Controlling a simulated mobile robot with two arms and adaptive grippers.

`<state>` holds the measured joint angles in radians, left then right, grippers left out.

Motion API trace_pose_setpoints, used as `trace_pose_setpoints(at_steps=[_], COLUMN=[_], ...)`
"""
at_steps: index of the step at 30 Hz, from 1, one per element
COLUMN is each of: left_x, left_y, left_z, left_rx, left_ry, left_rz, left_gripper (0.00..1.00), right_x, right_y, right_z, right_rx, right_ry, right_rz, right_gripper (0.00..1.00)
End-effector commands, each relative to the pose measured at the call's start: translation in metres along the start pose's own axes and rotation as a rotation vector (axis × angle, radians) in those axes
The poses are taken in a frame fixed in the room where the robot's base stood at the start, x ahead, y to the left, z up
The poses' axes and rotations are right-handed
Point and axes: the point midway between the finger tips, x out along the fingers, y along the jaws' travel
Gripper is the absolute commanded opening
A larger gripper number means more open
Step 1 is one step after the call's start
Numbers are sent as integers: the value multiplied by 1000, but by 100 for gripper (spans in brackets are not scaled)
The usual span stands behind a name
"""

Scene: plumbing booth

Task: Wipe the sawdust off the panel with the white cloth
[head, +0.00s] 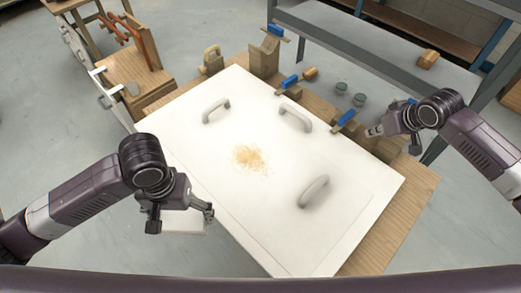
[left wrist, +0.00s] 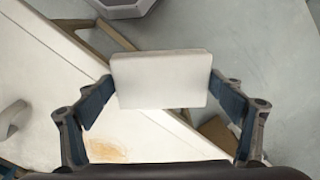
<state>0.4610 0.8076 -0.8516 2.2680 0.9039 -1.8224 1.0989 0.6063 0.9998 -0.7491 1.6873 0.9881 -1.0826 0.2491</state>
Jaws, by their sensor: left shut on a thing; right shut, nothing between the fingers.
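The white panel (head: 245,215) lies on a wooden bench, with a patch of tan sawdust (head: 250,158) near its middle. The sawdust also shows at the lower left of the left wrist view (left wrist: 106,150). My left gripper (head: 181,217) is at the panel's left edge, left of and nearer than the sawdust. It is shut on the white cloth (left wrist: 160,80), a flat block-like pad across the fingers; in the head view its pale edge (head: 186,230) shows below the fingers. My right gripper (head: 394,141) is shut and empty beyond the panel's right edge.
Grey handles (head: 216,110), (head: 295,117) and (head: 314,190) stand up from the panel around the sawdust. A wooden block (head: 265,55) stands at the back corner.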

Motion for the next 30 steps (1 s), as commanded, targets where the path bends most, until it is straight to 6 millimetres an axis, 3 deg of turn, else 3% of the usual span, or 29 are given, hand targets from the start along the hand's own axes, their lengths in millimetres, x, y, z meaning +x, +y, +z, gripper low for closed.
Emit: trace_pose_setpoints(at_steps=[30], left_x=[3], left_y=[0], left_z=[0], left_rx=[0], left_ry=[0], left_rz=[0], left_gripper=[67], right_x=[16], right_y=[0], right_z=[9], right_rx=[0], right_ry=[0], right_rz=[0], right_gripper=[0])
